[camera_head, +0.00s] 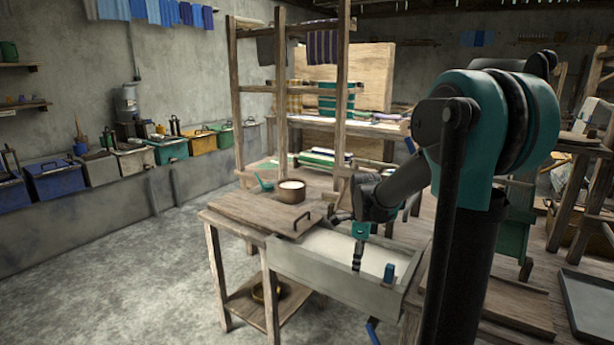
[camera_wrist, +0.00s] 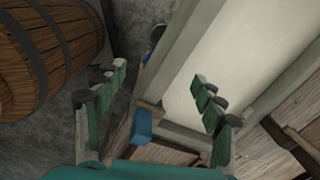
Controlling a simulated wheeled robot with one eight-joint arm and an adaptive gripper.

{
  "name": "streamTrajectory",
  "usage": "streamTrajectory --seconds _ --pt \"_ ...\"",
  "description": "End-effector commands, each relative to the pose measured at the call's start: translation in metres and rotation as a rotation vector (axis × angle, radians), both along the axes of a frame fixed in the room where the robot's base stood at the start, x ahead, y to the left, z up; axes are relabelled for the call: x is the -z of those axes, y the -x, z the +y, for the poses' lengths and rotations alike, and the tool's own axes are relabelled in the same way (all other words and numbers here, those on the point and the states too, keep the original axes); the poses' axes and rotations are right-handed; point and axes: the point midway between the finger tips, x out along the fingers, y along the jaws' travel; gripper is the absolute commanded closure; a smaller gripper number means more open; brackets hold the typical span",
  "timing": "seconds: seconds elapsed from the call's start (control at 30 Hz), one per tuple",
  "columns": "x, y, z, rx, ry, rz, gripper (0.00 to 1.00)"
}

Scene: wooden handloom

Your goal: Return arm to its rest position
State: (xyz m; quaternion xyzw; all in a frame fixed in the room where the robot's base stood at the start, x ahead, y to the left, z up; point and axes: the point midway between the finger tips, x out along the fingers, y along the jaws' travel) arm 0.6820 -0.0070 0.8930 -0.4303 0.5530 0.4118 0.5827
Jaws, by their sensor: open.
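My arm reaches over a grey trough (camera_head: 330,281) with a pale whitish surface inside (camera_head: 335,248). My gripper (camera_head: 348,237) hangs above the trough with its fingers spread. The trough's pale inside (camera_wrist: 235,60) lies beneath the right finger. A small blue block (camera_head: 389,272) is at the trough's right end; a blue block also shows in the wrist view (camera_wrist: 142,125), apart from the fingers. I cannot tell the exact height above the trough.
A wooden board with a handle (camera_head: 255,210) lies left of the trough. A brown pot (camera_head: 291,192) with pale contents and a teal ladle (camera_head: 265,184) stand behind. A wooden loom frame (camera_head: 281,95) rises beyond. A barrel (camera_wrist: 45,60) is in the wrist view. Left floor is clear.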

Motion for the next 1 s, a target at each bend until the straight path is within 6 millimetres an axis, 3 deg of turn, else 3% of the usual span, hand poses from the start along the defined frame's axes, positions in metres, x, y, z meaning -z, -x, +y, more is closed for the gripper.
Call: streamTrajectory --seconds 0.27,0.7,1.0 --pt "0.006 0.039 -0.009 -0.347 0.024 -0.063 0.30" --pt "0.039 0.143 -0.028 -1.317 0.216 -0.204 0.30" --pt "0.061 0.187 -0.033 -1.766 0.368 -0.229 0.30"
